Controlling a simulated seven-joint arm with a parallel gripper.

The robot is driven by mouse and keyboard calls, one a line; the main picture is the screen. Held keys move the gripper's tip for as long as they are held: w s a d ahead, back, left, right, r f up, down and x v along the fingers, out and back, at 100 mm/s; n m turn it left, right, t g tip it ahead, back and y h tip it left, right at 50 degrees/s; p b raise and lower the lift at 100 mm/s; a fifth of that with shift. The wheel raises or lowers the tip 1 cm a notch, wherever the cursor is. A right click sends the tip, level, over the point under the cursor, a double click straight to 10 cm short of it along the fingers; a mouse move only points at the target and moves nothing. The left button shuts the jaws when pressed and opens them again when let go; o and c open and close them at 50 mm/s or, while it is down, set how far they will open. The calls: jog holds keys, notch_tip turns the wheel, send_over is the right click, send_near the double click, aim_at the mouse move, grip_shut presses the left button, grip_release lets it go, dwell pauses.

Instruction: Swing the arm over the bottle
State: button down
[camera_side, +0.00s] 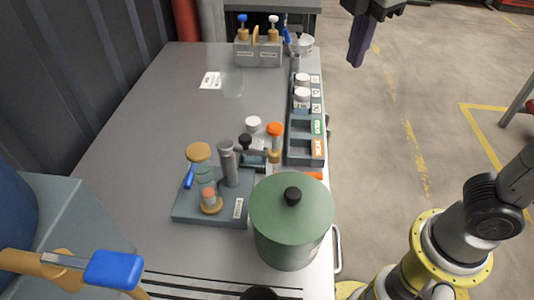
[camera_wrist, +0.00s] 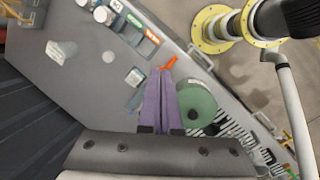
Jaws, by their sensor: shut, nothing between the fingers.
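In the side view a grey base plate (camera_side: 225,212) bears an upright grey column (camera_side: 229,160). A small bottle (camera_side: 209,193) with a reddish top stands on a tan disc on this plate. A larger tan disc (camera_side: 199,152) sits above and behind it, with a blue handle (camera_side: 188,178) beside it. I cannot tell exactly which part is the swinging arm. My gripper (camera_side: 356,62) is up at the top right, past the table's right edge and apart from the plate. Its purple fingers (camera_wrist: 164,80) are together and empty in the wrist view, where they hide part of the table.
A green lidded pot (camera_side: 290,225) stands close right of the plate. Behind are an orange-capped vial (camera_side: 275,140), a compartment tray (camera_side: 304,148) with white-capped jars, and a clear cup (camera_side: 232,82). A blue valve handle (camera_side: 112,269) is at front left. The table's left rear is mostly clear.

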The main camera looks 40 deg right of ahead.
aim_at(268, 156)
jog(key=a+f+n+h, duration=0.1)
jog(key=a+f+n, duration=0.2)
jog(key=a, duration=0.8)
jog(key=a+f+n, duration=0.4)
jog(key=a, duration=0.7)
jog(key=shift+w+f+h, duration=0.2)
jog(key=shift+f+h, duration=0.1)
jog(key=shift+h, duration=0.1)
jog(key=x, duration=1)
jog(key=shift+s+d+f, duration=0.1)
jog(key=shift+f, duration=0.05)
jog(key=d, duration=0.1)
jog(key=w+d, duration=0.1)
jog(key=d, duration=0.1)
jog(key=shift+w+d, duration=0.25)
jog(key=shift+w, duration=0.1)
